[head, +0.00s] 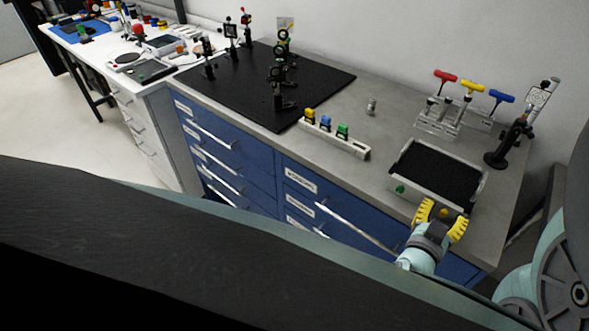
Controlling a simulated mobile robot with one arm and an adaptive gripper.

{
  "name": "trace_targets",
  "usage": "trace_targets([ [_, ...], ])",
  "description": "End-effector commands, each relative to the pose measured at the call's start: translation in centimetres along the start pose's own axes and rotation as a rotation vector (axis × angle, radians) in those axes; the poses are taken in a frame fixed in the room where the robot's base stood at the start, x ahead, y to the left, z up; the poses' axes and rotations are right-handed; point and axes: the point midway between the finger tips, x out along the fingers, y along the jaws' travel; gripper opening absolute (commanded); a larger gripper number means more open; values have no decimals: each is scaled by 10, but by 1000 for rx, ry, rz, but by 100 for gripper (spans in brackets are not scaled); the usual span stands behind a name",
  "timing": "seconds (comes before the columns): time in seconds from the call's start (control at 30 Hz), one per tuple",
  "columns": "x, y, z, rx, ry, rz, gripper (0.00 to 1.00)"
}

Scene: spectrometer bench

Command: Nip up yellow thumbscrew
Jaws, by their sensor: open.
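The yellow thumbscrew (444,212) shows as a small orange-yellow knob at the front edge of the black-topped tray (412,207), near the bench's front right. My gripper (441,219) is open, with one yellow finger to the left of the knob and the other to the right. The knob appears between the fingers; I cannot tell whether they touch it. A green thumbscrew (400,189) sits further left on the same front edge. My gripper hides part of the tray's front.
A pale rack (355,150) with yellow, blue and green pieces stands to the left. Behind are a stand with T-handle keys (471,87) and a black post with a checkered plate (512,140). Grey bench top (380,130) is mostly clear between them.

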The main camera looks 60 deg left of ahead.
Motion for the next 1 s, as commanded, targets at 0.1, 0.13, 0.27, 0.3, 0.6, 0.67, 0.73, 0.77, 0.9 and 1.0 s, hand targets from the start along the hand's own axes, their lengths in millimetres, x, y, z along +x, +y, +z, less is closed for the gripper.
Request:
trace_targets([
  [0.1,0,-1,0,0,0,-4,44],
  [0.13,0,-1,0,0,0,-4,41],
  [0.27,0,-1,0,0,0,-3,28],
  [0.3,0,-1,0,0,0,-3,24],
  [0.6,0,-1,0,-1,0,-2,0],
  [0.67,0,-1,0,-1,1,-2,0],
  [0.73,0,-1,0,-1,1,-2,0],
  [0.77,0,-1,-1,-1,1,-2,0],
  [0.9,0,0,-1,-1,3,-1,0],
  [1.0,0,0,-1,3,4,0,0],
])
